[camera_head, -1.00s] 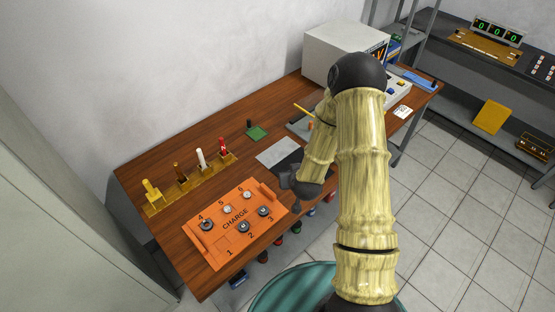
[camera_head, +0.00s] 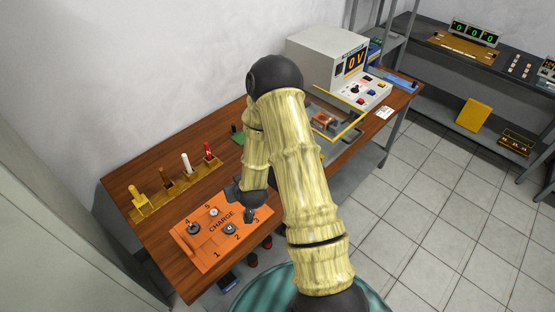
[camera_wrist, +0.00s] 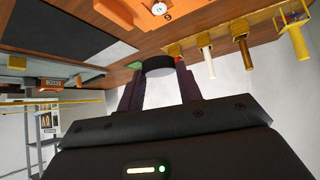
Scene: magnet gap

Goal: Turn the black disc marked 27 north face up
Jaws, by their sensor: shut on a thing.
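My gripper (camera_head: 247,202) is over the right part of the orange CHARGE board (camera_head: 206,255) in the head view. In the wrist view it is shut on a black disc (camera_wrist: 159,66), held between the fingertips. No number or pole mark can be read on this disc. On the board, grey-black discs show at place 4 (camera_head: 193,229) and place 2 (camera_head: 230,229), and a small pale disc (camera_head: 213,212) at place 5. My gripper and arm hide place 6 and most of place 3.
A wooden rack (camera_head: 147,209) with yellow, brown, white and red upright tools stands behind the board. A grey power unit (camera_head: 318,58) reading 0 V and a yellow-framed fixture (camera_head: 340,133) stand at the right end of the table. A wall runs along the back.

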